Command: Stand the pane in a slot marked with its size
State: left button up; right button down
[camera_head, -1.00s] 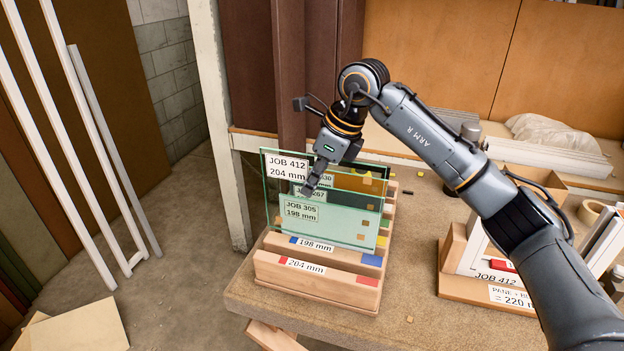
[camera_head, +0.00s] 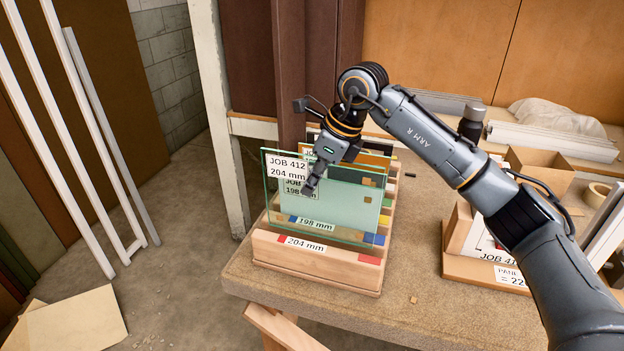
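The clear glass pane (camera_head: 350,215) bears a label reading JOB 412, 204 mm. My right gripper (camera_head: 309,189) is shut on it and holds it upright. The pane stands in front of another pane labelled 198 mm, which shows through it. The wooden rack (camera_head: 345,273) has a front rail marked 204 mm (camera_head: 305,243) with red marks, and a rail marked 198 mm (camera_head: 311,223) with blue marks behind it. The pane's lower edge appears just above or behind the front rail; I cannot tell whether it is in the slot. My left gripper is out of view.
More panes stand behind in the rack, partly hidden by my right arm. A wooden stand (camera_head: 470,268) with a JOB 41 label is at the right on the workbench (camera_head: 400,300). An open cardboard box (camera_head: 540,168) and a tape roll (camera_head: 597,194) lie beyond it.

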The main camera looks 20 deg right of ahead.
jog(key=shift+f+b, duration=3)
jog(key=shift+f, duration=1.3)
jog(key=c, duration=1.4)
grip_release()
jog(key=shift+s+r, duration=0.1)
jog(key=shift+c, duration=0.2)
jog(key=v, duration=1.2)
